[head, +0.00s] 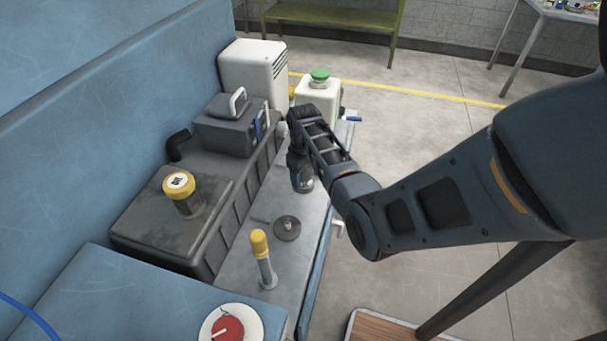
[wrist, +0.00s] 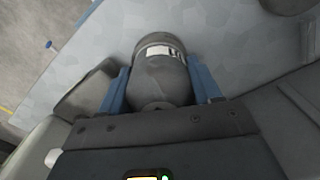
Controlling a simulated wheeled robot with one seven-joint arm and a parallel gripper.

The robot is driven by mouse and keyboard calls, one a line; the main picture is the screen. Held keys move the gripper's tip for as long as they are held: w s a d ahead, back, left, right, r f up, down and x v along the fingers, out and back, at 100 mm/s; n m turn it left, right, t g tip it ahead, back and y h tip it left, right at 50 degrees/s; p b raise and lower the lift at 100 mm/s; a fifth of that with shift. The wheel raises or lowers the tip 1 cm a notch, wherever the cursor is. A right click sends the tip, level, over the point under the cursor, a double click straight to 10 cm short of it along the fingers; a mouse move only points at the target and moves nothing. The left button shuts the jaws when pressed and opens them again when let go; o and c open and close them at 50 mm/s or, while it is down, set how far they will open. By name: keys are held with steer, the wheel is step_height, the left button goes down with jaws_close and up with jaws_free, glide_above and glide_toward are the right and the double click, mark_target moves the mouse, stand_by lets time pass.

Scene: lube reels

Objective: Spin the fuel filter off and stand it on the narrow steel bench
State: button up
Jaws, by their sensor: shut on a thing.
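The fuel filter is a dark grey cylinder with a pale label band, seen in the wrist view (wrist: 160,72) between my two blue fingers. My gripper (wrist: 161,86) is shut on it. In the head view the filter (head: 303,181) hangs below my gripper (head: 299,160), over the grey metal ledge; whether its end touches the ledge is unclear. A round dark plate with a short stud (head: 287,228) lies nearer on the ledge, apart from the filter. A narrow olive-green bench (head: 335,16) stands at the back wall; I cannot tell if it is the steel bench.
A yellow-capped dark tank (head: 172,220), a dark box with a handle (head: 225,130) and a yellow-topped dipstick tube (head: 262,260) stand near the ledge. A white jug with a green cap (head: 318,92) is behind my gripper. A cluttered table (head: 565,12) is at back right.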

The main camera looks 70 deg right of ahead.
steer(key=n, duration=0.2)
steer(key=shift+s+a+f+n, duration=0.25)
steer(key=shift+f+n, duration=0.05)
steer(key=shift+f, duration=0.1)
steer(key=o, duration=1.3)
steer(key=shift+w+d+r, duration=0.15)
steer(key=shift+c, duration=0.2)
steer(key=shift+r, duration=0.1)
steer(key=shift+w+d+r, duration=0.15)
steer(key=shift+r, duration=0.15)
step_height(320, 180, up, 12)
steer(key=shift+f, duration=0.1)
